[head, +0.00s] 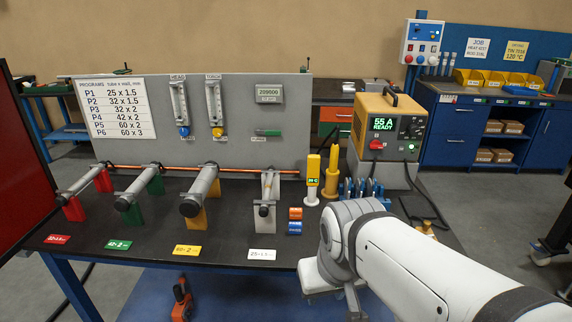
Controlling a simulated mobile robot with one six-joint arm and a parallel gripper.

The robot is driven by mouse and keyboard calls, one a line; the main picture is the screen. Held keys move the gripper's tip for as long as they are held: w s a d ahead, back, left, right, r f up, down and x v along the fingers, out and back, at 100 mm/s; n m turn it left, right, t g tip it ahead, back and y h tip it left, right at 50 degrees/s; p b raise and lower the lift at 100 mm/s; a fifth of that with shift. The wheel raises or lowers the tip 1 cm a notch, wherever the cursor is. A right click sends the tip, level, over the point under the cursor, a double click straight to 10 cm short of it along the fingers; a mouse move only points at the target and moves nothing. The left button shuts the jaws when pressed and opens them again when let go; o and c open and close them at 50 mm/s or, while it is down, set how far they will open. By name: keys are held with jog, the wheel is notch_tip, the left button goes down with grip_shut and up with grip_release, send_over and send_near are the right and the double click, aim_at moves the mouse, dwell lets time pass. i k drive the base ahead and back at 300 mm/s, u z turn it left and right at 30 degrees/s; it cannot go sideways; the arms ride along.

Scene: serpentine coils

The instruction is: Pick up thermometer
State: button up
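The likely thermometer (313,178) is a slim yellow handheld device with a small lit green display that seems to read in °C. It stands upright on the dark bench top, right of the tube with the white support. A second yellow upright tool (332,172) stands close beside it on the right. My white arm reaches in from the lower right and bends in front of the bench. No gripper fingers can be made out, and nothing is seen touching the thermometer.
Orange and blue small blocks (295,221) lie just in front of the thermometer. Blue rollers (360,189) and a yellow power unit (388,140) stand to its right. Several tubes on coloured supports fill the left. A red panel (24,160) borders the far left.

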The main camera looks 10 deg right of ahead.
aim_at(313, 160)
jog(key=i, duration=1)
jog(key=u, duration=0.05)
